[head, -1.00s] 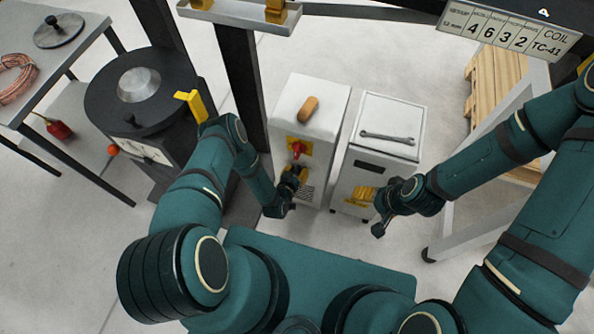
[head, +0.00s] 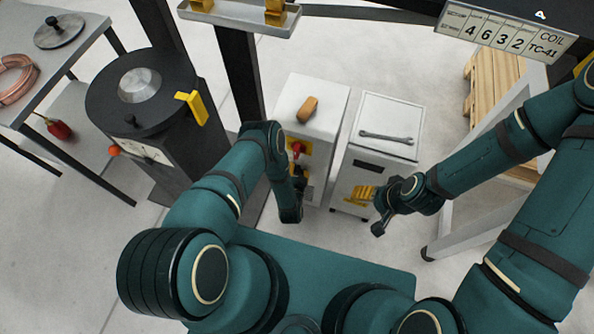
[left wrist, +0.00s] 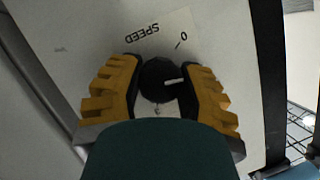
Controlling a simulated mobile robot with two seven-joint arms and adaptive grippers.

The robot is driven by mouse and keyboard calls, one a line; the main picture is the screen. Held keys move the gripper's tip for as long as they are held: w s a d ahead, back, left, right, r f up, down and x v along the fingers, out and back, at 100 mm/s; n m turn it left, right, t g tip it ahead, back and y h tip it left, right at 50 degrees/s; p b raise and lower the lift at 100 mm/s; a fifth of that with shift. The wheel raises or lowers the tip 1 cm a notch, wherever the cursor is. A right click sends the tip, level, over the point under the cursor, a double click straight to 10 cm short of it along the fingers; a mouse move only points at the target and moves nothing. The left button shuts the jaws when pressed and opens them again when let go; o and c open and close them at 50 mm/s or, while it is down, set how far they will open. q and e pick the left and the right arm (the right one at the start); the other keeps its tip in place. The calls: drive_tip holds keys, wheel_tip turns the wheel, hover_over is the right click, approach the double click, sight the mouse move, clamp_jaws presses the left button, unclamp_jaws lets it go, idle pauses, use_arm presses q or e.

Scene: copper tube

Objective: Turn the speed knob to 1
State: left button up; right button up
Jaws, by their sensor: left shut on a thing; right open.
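The black speed knob (left wrist: 156,76) shows in the left wrist view between the two yellow fingers of my left gripper (left wrist: 160,88), which is shut on it. A short white mark on the knob points to the right. A pale label (left wrist: 158,35) by the knob reads SPEED upside down, with a 0 or similar mark near its right end; I see no clear 1. In the head view my left gripper (head: 299,181) is at the front of the white cabinet (head: 318,100), and the knob is hidden. My right gripper (head: 378,212) is open and empty before the second cabinet.
A red switch (head: 297,149) on a yellow plate sits just above my left gripper. A wrench (head: 388,137) lies on the second cabinet (head: 398,110). A black drum machine (head: 140,90) stands at the left.

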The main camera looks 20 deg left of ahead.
sight(297, 169)
use_arm(q)
drive_tip(key=shift+w+r+m, duration=0.1)
drive_tip(key=shift+m, duration=0.2)
idle(0.4)
drive_tip(key=o, duration=1.2)
wheel_tip(297, 169, up, 10)
drive_tip(key=shift+f, duration=0.1)
